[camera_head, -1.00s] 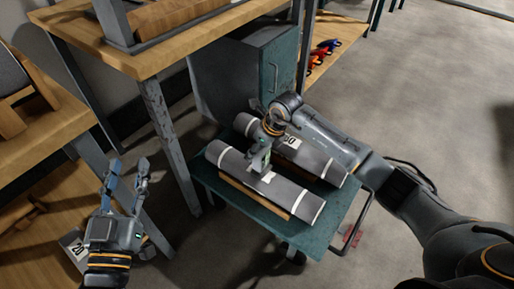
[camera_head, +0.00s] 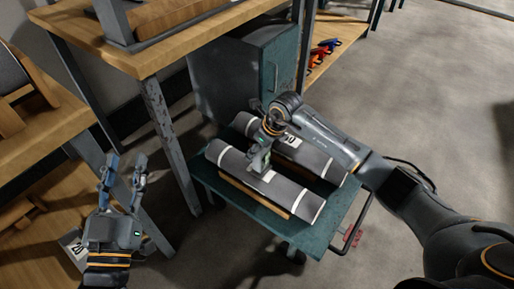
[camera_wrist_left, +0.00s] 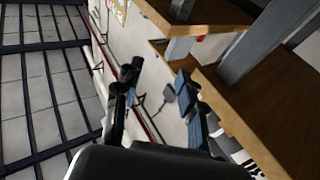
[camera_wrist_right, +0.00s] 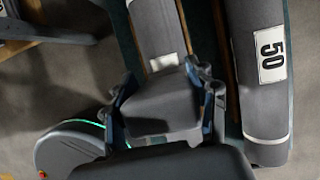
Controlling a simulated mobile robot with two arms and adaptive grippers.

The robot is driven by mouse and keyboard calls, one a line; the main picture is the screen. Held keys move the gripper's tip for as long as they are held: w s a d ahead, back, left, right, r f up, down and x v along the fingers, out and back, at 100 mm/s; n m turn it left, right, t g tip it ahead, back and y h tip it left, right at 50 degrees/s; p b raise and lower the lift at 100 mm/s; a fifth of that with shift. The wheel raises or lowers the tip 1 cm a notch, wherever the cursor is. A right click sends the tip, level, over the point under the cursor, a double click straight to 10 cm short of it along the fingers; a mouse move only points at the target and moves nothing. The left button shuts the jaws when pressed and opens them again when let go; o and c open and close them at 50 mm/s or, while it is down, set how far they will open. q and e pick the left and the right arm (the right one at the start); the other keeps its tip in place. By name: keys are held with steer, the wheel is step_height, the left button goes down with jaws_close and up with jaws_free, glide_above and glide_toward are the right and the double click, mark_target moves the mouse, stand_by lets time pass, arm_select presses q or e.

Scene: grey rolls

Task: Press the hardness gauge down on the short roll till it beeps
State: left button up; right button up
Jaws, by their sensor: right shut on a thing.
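Two grey rolls with white bands lie side by side on a green cart (camera_head: 320,236). The near roll (camera_head: 286,190) rests on a wooden support; the far roll (camera_head: 312,156) carries a white label reading 50, also visible in the right wrist view (camera_wrist_right: 268,55). My right gripper (camera_head: 264,145) is shut on the grey hardness gauge (camera_wrist_right: 165,105), held over the near roll (camera_wrist_right: 154,25). The gauge's foot is at or very close to the roll's top; contact is hidden. My left gripper (camera_head: 124,172) is open and empty, left of the cart.
A green cabinet (camera_head: 235,75) stands behind the rolls. A wooden table (camera_head: 150,55) with a metal leg is between my left gripper and the cart. A wooden shelf (camera_head: 30,130) is at the left.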

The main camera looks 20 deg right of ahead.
arm_select(q)
steer(key=shift+s+r+t, duration=0.2)
steer(key=shift+r+t, duration=0.2)
steer(key=shift+r, duration=0.25)
arm_select(e)
steer(key=shift+f, duration=0.15)
arm_select(q)
steer(key=shift+h, duration=0.3)
arm_select(e)
steer(key=shift+r, duration=0.25)
arm_select(q)
steer(key=shift+s+a+f+g+y+p, duration=0.6)
steer(key=shift+a+f+g+y+p, duration=0.6)
steer(key=shift+f+g, duration=3.8)
steer(key=s+a+f+g+y+p, duration=0.2)
steer(key=s+a+f+g, duration=0.1)
steer(key=s+f, duration=0.5)
steer(key=shift+s+f+n+g+p, duration=0.35)
steer(key=shift+f+g, duration=0.35)
steer(key=shift+f, duration=0.35)
arm_select(e)
step_height(320, 180, up, 6)
steer(key=shift+r, duration=0.25)
